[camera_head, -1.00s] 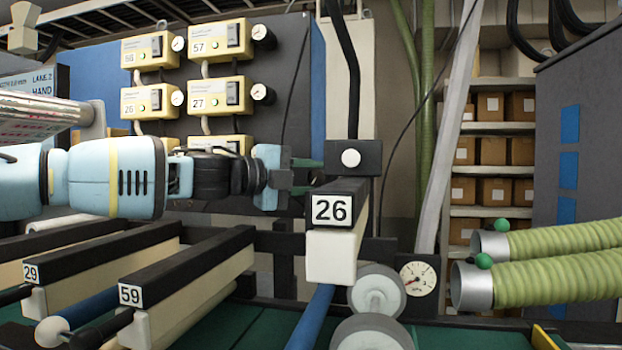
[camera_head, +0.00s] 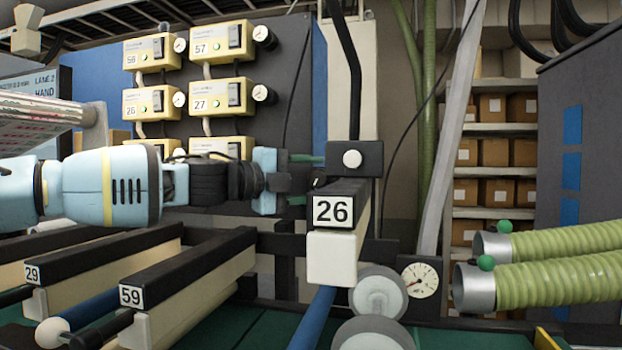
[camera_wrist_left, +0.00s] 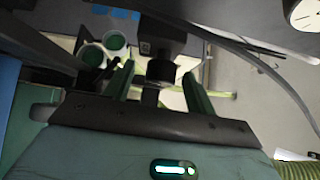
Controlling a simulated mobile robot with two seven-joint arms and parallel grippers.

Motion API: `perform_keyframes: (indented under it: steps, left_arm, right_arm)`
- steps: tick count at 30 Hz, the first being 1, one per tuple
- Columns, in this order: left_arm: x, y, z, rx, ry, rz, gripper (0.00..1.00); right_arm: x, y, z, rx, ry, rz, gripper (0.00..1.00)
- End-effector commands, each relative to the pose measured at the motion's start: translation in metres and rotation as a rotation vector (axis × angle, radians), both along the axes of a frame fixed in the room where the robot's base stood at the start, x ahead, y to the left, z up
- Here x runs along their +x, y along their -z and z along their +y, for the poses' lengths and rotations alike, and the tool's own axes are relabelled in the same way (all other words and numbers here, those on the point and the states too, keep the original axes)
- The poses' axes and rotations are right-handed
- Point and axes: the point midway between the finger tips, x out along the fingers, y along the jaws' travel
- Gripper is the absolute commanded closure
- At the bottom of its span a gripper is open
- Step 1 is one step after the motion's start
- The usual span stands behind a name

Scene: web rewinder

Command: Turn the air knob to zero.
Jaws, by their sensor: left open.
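My left gripper (camera_head: 306,179) reaches in from the left at mid-height, its green fingers pointing right toward the black block behind the bar labelled 26 (camera_head: 332,210). In the left wrist view the gripper (camera_wrist_left: 158,74) is open, with a dark round knob (camera_wrist_left: 160,69) between its two green fingers. I cannot tell whether either finger touches the knob. In the head view this knob is hidden or too small to make out. A white round cap (camera_head: 352,159) sits on the front of the black block. A pressure gauge (camera_head: 420,280) is lower right of the bar.
Bars labelled 29 (camera_head: 95,257) and 59 (camera_head: 190,268) lie at lower left. Yellow control boxes (camera_head: 150,101) are on the panel behind the arm. Green ribbed hoses (camera_head: 560,280) come in from the right. Two cups (camera_wrist_left: 92,55) show in the left wrist view.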

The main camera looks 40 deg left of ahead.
Motion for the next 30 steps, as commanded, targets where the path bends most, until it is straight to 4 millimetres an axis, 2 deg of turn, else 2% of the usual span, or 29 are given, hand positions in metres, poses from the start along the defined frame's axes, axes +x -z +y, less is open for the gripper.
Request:
perform_keyframes:
  steps: [1, 6, 13, 18, 30]
  left_arm:
    - [-0.009, -0.006, 0.002, -0.001, 0.000, -0.009, 0.44]
    - [-0.035, -0.008, 0.009, -0.001, 0.001, -0.012, 0.44]
    - [-0.061, -0.007, 0.017, -0.001, -0.001, -0.010, 0.44]
    - [-0.068, -0.004, 0.019, -0.002, 0.000, -0.006, 0.44]
    - [-0.067, -0.002, 0.019, -0.002, 0.000, -0.003, 0.44]
  right_arm:
    - [0.004, -0.004, 0.000, 0.000, 0.000, -0.011, 0.44]
    - [0.012, -0.014, -0.001, -0.004, -0.002, -0.036, 0.44]
    - [0.019, -0.020, -0.004, -0.011, -0.005, -0.055, 0.44]
    - [0.020, -0.022, -0.005, -0.013, -0.005, -0.061, 0.44]
    - [0.020, -0.022, -0.005, -0.012, -0.004, -0.061, 0.44]
